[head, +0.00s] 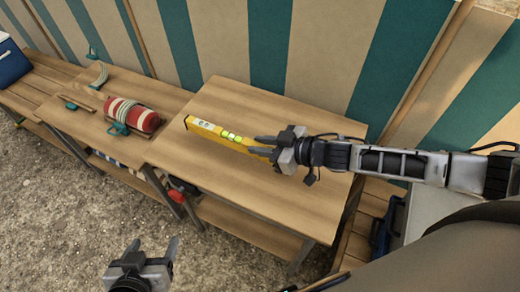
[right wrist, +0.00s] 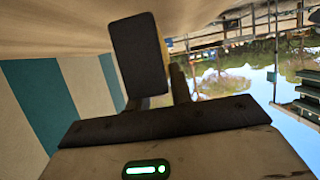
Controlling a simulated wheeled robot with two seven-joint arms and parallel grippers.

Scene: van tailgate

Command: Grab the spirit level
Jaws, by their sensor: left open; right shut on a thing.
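The spirit level (head: 214,131) is a yellow bar with green vials, over the wooden table at its left side in the head view. My right gripper (head: 262,146) is shut on its right end, and the fingers hide part of that end. I cannot tell whether the level touches the tabletop. In the right wrist view, the dark fingers of my right gripper (right wrist: 160,65) fill the middle, with only a thin yellow sliver of the level (right wrist: 164,58) between them. My left gripper (head: 153,248) is open and empty, over the gravel in front of the table.
The table (head: 255,105) is otherwise clear. On the bench to its left are a red-and-white roll (head: 132,114) and small teal-handled tools. A blue cooler (head: 12,60) stands far left. A striped teal-and-beige wall (head: 310,45) closes off the back.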

